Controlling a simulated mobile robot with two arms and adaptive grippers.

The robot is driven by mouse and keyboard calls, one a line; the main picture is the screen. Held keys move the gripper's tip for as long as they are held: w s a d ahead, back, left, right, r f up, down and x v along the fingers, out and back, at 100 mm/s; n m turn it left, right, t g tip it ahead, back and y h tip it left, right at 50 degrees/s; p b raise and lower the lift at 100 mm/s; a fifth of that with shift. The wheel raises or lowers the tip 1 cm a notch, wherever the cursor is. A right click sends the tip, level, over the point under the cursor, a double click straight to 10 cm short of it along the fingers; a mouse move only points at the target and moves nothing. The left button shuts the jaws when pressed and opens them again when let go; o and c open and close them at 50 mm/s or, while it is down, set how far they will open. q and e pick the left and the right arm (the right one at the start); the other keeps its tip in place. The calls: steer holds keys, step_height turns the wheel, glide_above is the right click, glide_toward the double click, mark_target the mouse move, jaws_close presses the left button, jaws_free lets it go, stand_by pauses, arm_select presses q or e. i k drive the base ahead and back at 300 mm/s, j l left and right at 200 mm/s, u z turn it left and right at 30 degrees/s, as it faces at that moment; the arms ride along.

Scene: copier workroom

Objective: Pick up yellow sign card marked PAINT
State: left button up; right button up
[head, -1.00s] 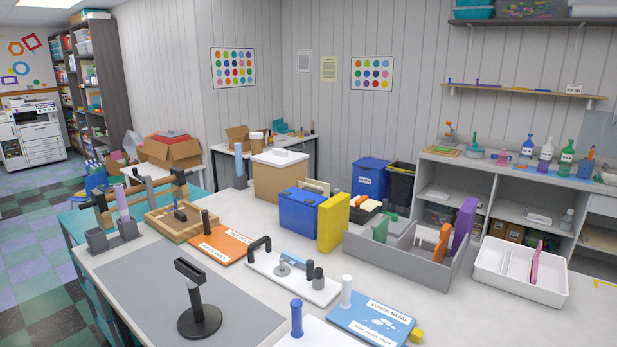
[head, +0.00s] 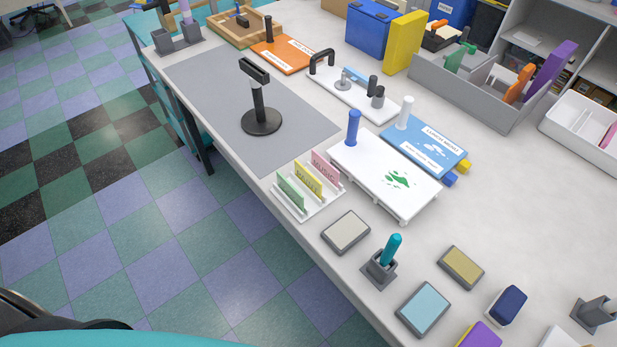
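The yellow sign card (head: 309,181) stands upright in a white slotted card rack (head: 318,207) near the table's front edge. Its lettering is small and I cannot read it surely. A green card (head: 290,191) stands in front of it to the left, and a pink card (head: 326,167) stands behind it to the right. Neither of my grippers shows in the head view, so I cannot see how they stand relative to the card.
A white board with green splotches (head: 384,172) and a blue handle lies right of the rack. A grey pad (head: 340,233) and a teal-handled tool in a holder (head: 383,262) are nearer. A black stand (head: 262,119) rises from a grey mat (head: 210,97).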

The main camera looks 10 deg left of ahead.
mark_target(315, 186)
steer(key=i+j+z, duration=0.1)
steer(key=z, duration=0.95)
steer(key=j+z, duration=0.35)
steer(key=j, duration=0.25)
steer(key=j+z, duration=0.35)
steer(key=j, duration=0.2)
steer(key=k+j+z, duration=0.15)
steer(key=j+z, duration=0.2)
steer(key=j, duration=0.2)
